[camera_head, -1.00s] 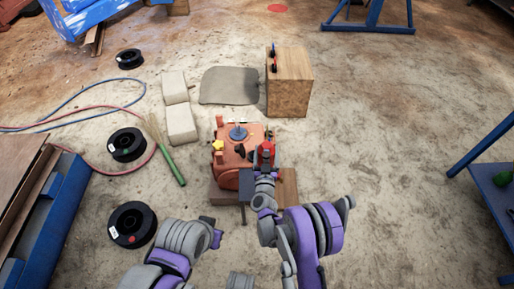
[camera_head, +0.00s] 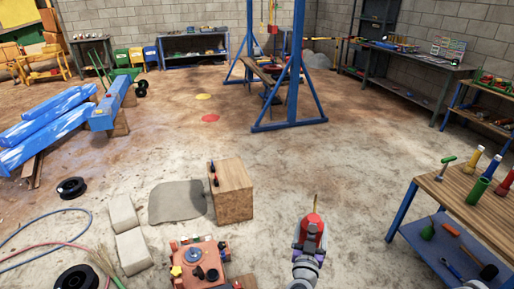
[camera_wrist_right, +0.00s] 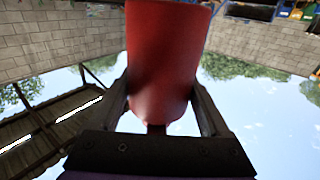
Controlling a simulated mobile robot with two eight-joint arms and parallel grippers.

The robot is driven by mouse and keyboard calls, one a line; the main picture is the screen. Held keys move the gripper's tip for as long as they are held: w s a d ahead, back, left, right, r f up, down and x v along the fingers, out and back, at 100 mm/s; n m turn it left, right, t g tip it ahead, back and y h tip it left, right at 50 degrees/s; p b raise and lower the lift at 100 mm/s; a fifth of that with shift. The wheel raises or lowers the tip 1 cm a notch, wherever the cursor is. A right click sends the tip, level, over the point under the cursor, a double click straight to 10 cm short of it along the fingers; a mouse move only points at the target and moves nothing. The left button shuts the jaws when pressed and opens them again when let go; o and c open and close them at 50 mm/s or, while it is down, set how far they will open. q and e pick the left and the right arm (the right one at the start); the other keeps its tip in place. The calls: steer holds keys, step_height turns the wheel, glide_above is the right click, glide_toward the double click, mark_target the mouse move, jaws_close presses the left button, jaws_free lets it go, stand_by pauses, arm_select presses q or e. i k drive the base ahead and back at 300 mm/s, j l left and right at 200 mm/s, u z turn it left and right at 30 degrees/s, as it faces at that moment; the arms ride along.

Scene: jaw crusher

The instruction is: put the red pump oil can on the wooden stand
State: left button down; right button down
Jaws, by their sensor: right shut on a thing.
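The red pump oil can (camera_head: 313,221) is in my right gripper (camera_head: 310,238), with its thin spout pointing up in the head view. In the right wrist view the red can body (camera_wrist_right: 165,65) fills the space between the two dark fingers (camera_wrist_right: 160,100), which are shut on it. It is held above the floor, right of the orange machine. A plywood block (camera_head: 236,192), which looks like the wooden stand, is on the floor up and left of the can, apart from it. My left gripper is out of view.
The orange machine (camera_head: 199,262) is at the bottom, with small items on it. A wood-topped table (camera_head: 470,205) with bottles and tools stands at right. Bare floor (camera_head: 350,190) lies between.

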mark_target(233, 178)
steer(key=i+l+z, duration=0.25)
steer(key=l, duration=0.3)
steer(key=i+l+z, duration=0.25)
steer(key=l, duration=0.25)
steer(key=i+l+z, duration=0.2)
steer(key=i+l, duration=0.2)
steer(key=i+l+u, duration=0.15)
steer(key=i, duration=0.4)
steer(key=i+l+u, duration=0.15)
steer(key=i+l, duration=0.25)
steer(key=i+j+u, duration=0.1)
steer(key=i+u, duration=0.35)
steer(key=i+l+u, duration=0.1)
steer(key=i+u, duration=0.3)
steer(key=i, duration=0.25)
steer(key=i+l+u, duration=0.25)
steer(key=i+u, duration=0.2)
steer(key=i+l+u, duration=0.85)
steer(key=l+u, duration=0.15)
steer(key=i+l+u, duration=0.25)
steer(key=l+u, duration=0.25)
steer(key=l, duration=0.15)
steer(key=l+u, duration=0.25)
steer(key=l, duration=0.15)
steer(key=l+u, duration=0.35)
steer(key=l, duration=0.55)
steer(key=i, duration=0.05)
